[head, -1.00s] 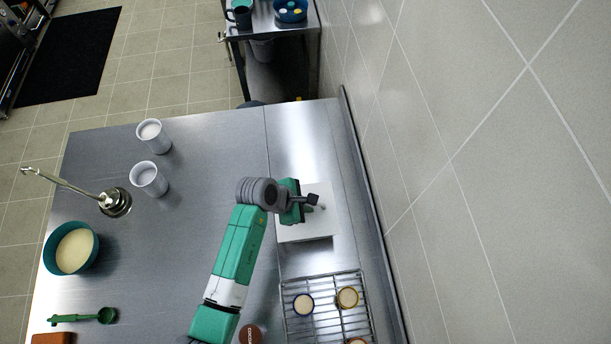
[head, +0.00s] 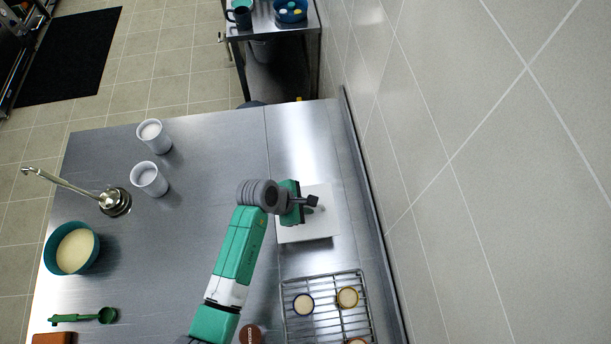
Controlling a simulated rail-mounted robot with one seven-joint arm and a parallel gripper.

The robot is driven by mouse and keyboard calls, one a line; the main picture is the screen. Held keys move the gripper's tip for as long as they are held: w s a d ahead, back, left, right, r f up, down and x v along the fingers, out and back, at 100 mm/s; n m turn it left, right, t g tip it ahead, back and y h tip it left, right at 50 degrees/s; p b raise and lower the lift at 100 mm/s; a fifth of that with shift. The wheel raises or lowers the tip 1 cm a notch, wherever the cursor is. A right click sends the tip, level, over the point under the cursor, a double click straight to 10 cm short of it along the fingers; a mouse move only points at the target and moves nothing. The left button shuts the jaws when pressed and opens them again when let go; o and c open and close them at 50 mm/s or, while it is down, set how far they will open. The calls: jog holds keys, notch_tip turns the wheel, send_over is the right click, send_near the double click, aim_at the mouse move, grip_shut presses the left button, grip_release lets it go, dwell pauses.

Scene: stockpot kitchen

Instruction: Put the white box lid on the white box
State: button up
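A white, square, flat-topped object (head: 318,229) lies on the steel counter, right of the middle of the picture. From above I cannot tell whether it is the white box, its lid, or the lid resting on the box. My gripper (head: 312,202) is over its upper part, and a small grey patch shows on the white surface beside it. The green gripper body and the wrist hide the upper left part of the white object. The fingertips are too small and covered to tell whether they are open or shut, or whether they touch it.
A wire rack (head: 326,311) with several small round pieces stands below the white object. The tiled wall (head: 450,170) runs close on the right. The counter's middle is clear.

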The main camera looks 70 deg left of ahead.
jog(key=o, duration=0.4)
jog(key=shift+o, duration=0.2)
jog(key=v, duration=0.7)
jog(key=shift+s+r, duration=0.25)
jog(key=shift+r, duration=0.1)
